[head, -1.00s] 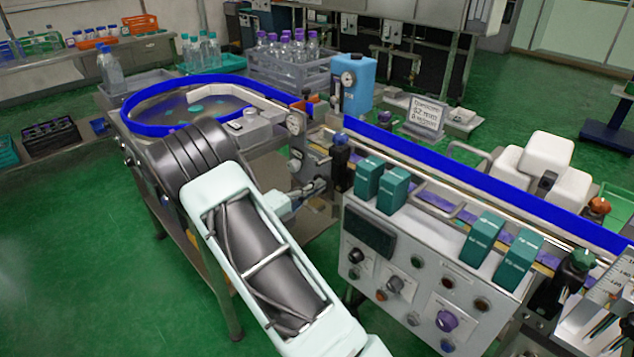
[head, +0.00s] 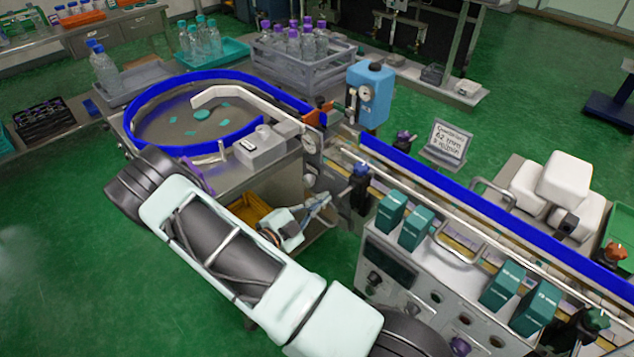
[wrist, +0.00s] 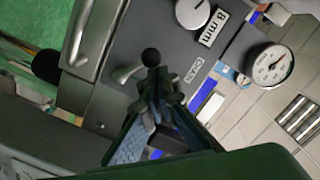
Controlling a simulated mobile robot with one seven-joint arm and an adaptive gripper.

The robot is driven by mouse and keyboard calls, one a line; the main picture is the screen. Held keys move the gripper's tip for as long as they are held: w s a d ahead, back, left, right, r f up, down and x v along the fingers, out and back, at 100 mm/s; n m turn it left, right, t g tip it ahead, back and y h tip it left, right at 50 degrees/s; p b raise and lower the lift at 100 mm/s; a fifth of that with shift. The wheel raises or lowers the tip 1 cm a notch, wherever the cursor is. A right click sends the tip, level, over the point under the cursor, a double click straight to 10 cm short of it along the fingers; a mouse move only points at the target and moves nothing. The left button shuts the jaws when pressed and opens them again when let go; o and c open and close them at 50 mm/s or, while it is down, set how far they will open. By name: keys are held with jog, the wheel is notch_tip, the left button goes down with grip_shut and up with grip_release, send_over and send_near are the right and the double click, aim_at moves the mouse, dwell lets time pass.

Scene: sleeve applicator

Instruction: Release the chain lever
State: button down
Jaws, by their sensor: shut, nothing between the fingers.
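A lever with a black ball knob (wrist: 151,57) and a short grey arm (wrist: 126,73) sticks out from a dark grey machine panel in the wrist view. I take it for the chain lever; I cannot pick it out in the head view. My gripper (wrist: 160,92) is shut and empty. Its fingertips are right by the ball knob, just below it in the picture; I cannot tell whether they touch it. In the head view my gripper (head: 322,203) is at the left end of the conveyor machine, in front of its side panel.
The blue-rimmed round table (head: 150,104) stands behind my arm. The conveyor cabinet (head: 395,265) is to the right. Green floor lies open at the left.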

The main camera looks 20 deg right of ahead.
jog(key=shift+w+a+f+b, duration=0.2)
jog(key=shift+w+f, duration=0.2)
jog(key=shift+f, duration=0.05)
jog(key=shift+w+a+f+b, duration=0.15)
jog(key=shift+w+f, duration=0.25)
jog(key=shift+f, duration=0.05)
jog(key=shift+w+f, duration=0.1)
jog(key=shift+f, duration=0.05)
dwell(0.4)
jog(key=shift+a, duration=0.2)
